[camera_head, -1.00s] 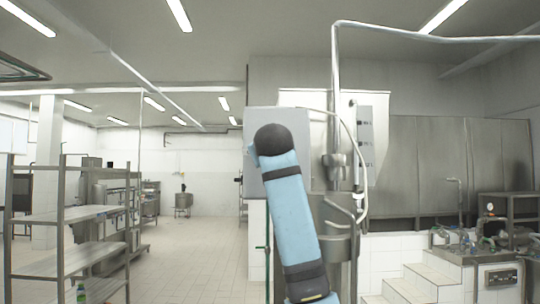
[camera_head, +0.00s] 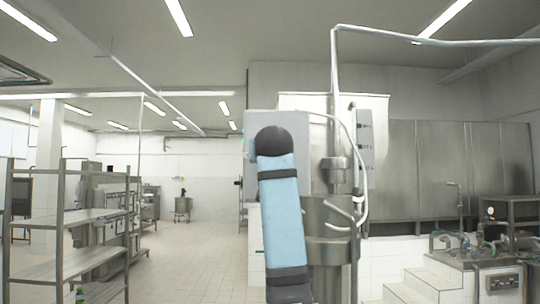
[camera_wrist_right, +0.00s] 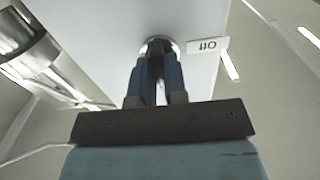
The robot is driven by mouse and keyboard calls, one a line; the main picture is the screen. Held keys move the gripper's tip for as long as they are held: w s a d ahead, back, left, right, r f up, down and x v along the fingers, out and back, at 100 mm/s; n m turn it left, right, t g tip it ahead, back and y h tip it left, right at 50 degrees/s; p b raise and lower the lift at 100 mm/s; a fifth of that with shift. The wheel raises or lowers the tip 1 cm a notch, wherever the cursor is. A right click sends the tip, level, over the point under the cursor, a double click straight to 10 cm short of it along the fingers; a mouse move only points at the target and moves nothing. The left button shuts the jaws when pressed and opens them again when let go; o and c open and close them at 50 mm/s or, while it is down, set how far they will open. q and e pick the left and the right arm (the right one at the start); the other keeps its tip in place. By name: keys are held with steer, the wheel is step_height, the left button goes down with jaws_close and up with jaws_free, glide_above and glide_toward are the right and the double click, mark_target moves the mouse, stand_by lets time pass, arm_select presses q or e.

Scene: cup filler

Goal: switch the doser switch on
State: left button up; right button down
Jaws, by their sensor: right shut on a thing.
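The doser switch (camera_wrist_right: 161,43) shows in the right wrist view as a round knob with a metal ring on a pale flat panel (camera_wrist_right: 108,38). A small white label (camera_wrist_right: 208,45) beside it seems to read "Off", upside down. My right gripper (camera_wrist_right: 160,55) is shut on the switch, its blue fingertips covering most of it. In the head view the box-shaped grey panel (camera_head: 305,150) stands in front of my right arm, which hides part of it. The switch and the right gripper are hidden there. My left gripper is not in view.
A metal cylinder vessel (camera_head: 328,215) with pipes stands just right of my arm. White tiled steps (camera_head: 420,285) and a metal unit lie at the right. A metal shelf rack (camera_head: 85,245) stands at the left. The tiled floor between is clear.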

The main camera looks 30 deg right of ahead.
steer(key=shift+f, duration=0.1)
steer(key=c, duration=1.2)
jaws_free()
steer(key=shift+o, duration=0.2)
steer(key=shift+s, duration=0.1)
steer(key=b+v, duration=0.4)
steer(key=v, duration=0.9)
steer(key=shift+s+a, duration=0.25)
steer(key=shift+s, duration=0.05)
steer(key=shift+w, duration=0.1)
